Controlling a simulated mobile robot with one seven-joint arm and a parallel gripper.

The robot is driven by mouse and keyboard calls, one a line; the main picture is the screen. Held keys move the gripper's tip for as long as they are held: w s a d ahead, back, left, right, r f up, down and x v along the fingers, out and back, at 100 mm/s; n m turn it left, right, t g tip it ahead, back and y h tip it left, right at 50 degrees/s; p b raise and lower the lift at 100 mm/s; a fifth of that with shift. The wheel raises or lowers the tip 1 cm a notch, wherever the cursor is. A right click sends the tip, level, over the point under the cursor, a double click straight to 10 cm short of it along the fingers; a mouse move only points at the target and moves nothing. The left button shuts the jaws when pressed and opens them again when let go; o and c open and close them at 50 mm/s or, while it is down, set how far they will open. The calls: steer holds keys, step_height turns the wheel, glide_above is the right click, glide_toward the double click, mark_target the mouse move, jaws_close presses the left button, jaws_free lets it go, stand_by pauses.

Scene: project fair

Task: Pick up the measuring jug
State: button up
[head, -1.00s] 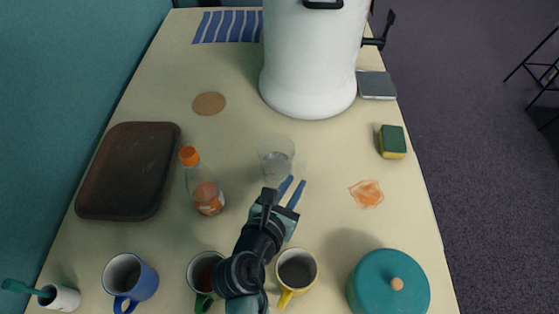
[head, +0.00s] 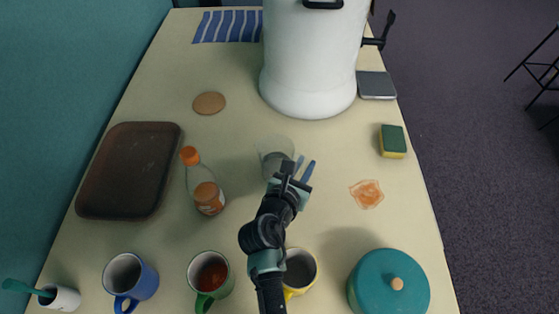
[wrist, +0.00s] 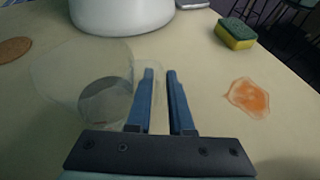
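The measuring jug (head: 273,151) is a clear, see-through vessel standing on the table in front of the big white pot. In the wrist view the jug (wrist: 84,75) is large at the left, with a greyish round area low in it. My gripper (head: 306,168) is at the jug's near right side in the head view, covering part of it.
A bottle with an orange cap (head: 205,190) stands left of the jug. A white pot (head: 310,65) is behind it. A sponge (head: 392,141) and an orange spill (head: 367,194) lie right. Mugs, including a blue one (head: 130,280), and a teal lidded pot (head: 388,285) are nearer.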

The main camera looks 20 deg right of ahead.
jaws_close()
steer(key=shift+r, duration=0.1)
stand_by(1.2)
